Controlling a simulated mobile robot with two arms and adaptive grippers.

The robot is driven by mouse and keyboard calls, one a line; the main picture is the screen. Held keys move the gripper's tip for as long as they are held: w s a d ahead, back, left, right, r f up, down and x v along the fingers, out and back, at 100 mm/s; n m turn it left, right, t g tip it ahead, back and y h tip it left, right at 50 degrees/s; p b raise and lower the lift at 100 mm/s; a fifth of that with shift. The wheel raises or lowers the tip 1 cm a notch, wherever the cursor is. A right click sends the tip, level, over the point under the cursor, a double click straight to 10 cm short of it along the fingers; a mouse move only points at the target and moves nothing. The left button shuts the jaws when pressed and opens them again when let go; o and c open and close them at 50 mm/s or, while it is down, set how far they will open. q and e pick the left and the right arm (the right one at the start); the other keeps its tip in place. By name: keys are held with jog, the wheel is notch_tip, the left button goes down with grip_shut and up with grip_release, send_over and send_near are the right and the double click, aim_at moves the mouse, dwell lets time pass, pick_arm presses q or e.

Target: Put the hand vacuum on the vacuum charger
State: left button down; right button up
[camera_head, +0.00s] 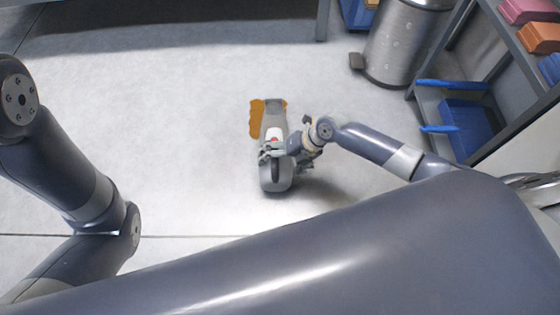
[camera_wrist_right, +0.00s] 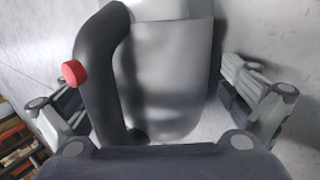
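The grey hand vacuum (camera_head: 276,178) shows in the middle of the camera_head view, over the pale floor. My right gripper (camera_head: 272,149) is at its handle. In the right wrist view the vacuum's dark handle (camera_wrist_right: 103,85) with a red button (camera_wrist_right: 74,73) and its grey body (camera_wrist_right: 175,80) lie between the widely spread fingers of my right gripper (camera_wrist_right: 158,105). A gap shows between the right-hand finger and the body. An orange piece (camera_head: 255,120) shows beside and behind the vacuum; I cannot tell what it is. I cannot identify the vacuum charger. My left gripper is out of view.
A metal bin (camera_head: 402,40) stands at the upper right. Beside it is a grey rack (camera_head: 520,125) with a blue crate (camera_head: 466,128) low down and coloured items higher up. A table or bench leg (camera_head: 322,20) stands at the top. Open floor (camera_head: 170,110) lies left of the vacuum.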

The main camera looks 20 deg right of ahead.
jog(key=shift+s+d+f, duration=0.1)
jog(key=shift+s+f, duration=0.05)
jog(key=shift+f, duration=0.05)
jog(key=shift+v, duration=3.8)
